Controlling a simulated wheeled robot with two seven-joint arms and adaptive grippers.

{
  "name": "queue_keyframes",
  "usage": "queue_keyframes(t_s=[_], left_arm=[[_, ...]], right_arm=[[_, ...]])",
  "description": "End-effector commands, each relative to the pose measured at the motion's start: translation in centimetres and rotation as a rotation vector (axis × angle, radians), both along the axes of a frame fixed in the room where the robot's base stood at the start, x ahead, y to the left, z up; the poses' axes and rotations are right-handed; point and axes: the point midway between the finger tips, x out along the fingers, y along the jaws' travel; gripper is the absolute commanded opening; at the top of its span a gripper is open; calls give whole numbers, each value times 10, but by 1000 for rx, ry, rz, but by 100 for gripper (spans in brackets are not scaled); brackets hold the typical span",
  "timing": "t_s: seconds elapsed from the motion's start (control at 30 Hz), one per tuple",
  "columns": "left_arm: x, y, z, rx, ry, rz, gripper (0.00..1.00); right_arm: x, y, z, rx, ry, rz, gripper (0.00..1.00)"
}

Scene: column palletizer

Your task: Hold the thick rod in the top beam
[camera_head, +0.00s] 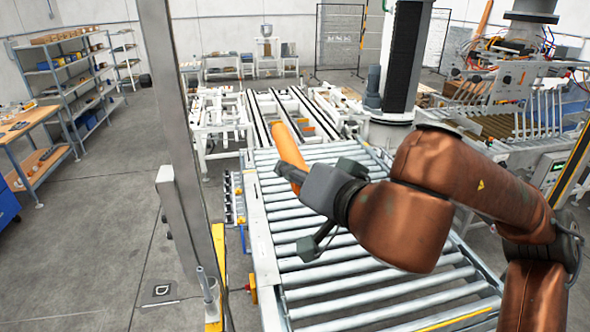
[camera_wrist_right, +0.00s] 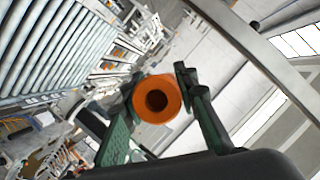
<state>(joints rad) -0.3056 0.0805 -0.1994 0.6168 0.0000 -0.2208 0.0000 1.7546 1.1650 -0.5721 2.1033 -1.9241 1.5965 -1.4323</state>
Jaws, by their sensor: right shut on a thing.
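The thick rod (camera_head: 288,146) is orange and stands tilted above the roller conveyor in the head view. My right gripper (camera_head: 296,174) is shut on its lower part. In the right wrist view the rod (camera_wrist_right: 158,84) shows end-on with a dark round hole, between the two fingers of my right gripper (camera_wrist_right: 157,103). A tall grey metal post (camera_head: 172,110) stands left of the rod, apart from it. A grey metal bar (camera_wrist_right: 264,60) crosses the upper right of the wrist view, also apart from the rod. I cannot tell which part is the top beam. My left gripper is not in view.
The roller conveyor (camera_head: 320,290) lies below my right arm. A dark column (camera_head: 405,60) stands behind it. A machine with hoses (camera_head: 505,75) is at the right. Shelves (camera_head: 70,75) and a workbench (camera_head: 35,135) stand at the left, with open floor between.

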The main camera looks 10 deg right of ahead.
Motion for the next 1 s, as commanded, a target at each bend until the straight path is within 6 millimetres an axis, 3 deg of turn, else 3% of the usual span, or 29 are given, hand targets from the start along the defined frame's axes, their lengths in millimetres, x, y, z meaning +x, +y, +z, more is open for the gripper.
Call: queue_keyframes(t_s=[1.0], left_arm=[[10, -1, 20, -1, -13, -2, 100]], right_arm=[[69, 2, 2, -1, 1, 1, 0]])
